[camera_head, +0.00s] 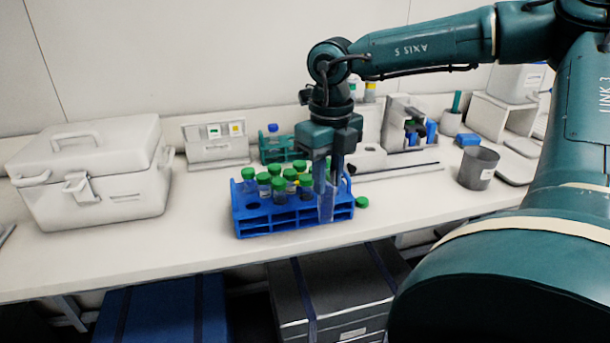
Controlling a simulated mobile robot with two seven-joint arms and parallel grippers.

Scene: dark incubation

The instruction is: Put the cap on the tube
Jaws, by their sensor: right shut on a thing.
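My right gripper (327,190) points straight down at the right end of the blue tube rack (270,229). It is shut on what looks like a tube (326,207), bluish and see-through, in front of the rack's right end. The fingers hide much of it, and I cannot tell whether it touches the rack. A loose green cap (361,202) lies on the bench just right of the rack, apart from the gripper. Several tubes with green caps (264,178) stand upright in the rack. My left gripper is not in view.
A white lidded box (95,175) stands at the left. A teal rack (275,150) with a blue-capped bottle is behind the blue rack. A grey cup (478,168) stands to the right, with a thin dark rod (400,171) lying nearer the middle. The bench front is clear.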

